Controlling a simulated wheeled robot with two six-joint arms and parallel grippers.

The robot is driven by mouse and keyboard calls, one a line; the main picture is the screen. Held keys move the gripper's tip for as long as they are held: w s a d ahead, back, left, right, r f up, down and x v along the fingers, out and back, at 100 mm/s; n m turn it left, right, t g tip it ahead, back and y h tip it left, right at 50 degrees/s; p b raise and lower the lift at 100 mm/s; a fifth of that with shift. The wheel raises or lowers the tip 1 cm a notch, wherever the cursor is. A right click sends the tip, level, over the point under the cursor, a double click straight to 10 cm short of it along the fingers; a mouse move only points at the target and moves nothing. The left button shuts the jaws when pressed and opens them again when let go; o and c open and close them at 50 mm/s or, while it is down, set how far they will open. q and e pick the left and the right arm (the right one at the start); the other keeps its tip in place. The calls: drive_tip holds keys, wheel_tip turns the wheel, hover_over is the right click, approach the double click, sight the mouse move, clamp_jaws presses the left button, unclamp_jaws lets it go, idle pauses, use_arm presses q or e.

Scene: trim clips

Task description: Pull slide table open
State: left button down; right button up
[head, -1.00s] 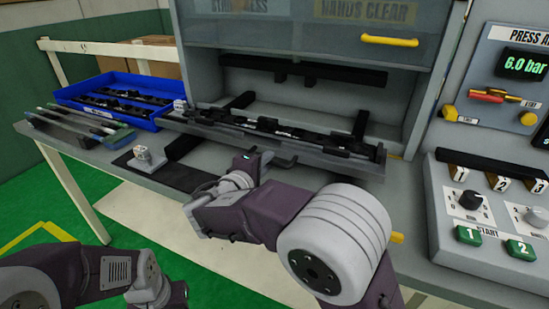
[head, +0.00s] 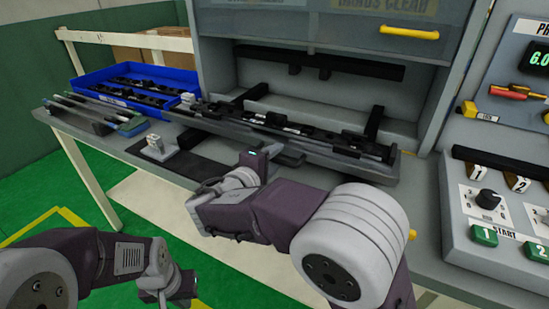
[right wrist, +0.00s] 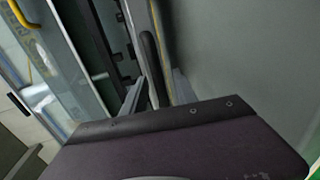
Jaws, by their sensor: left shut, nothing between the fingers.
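The slide table (head: 330,158) is a long dark grey tray in front of the cabinet opening, with a row of black clips on it. Its dark handle (head: 290,159) sticks out at the front. My right gripper (head: 268,154) is at the tray's front edge, close beside the handle. The right wrist view shows a dark rounded bar (right wrist: 149,60) near the grey fingers; whether they touch or grip it I cannot tell. My left gripper (head: 180,292) is shut and empty, low at the left, away from the table.
A blue bin (head: 140,112) of black parts stands at the back left. A small pale fixture (head: 158,148) sits on the bench. A cabinet door with a yellow handle (head: 409,32) is above, and a control panel (head: 480,200) is at the right. Green floor is free in front.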

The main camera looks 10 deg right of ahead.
drive_tip(key=p+v, duration=0.1)
drive_tip(key=v, duration=0.7)
drive_tip(key=shift+r, duration=0.15)
drive_tip(key=shift+s+a, duration=0.3)
drive_tip(key=shift+s, duration=0.15)
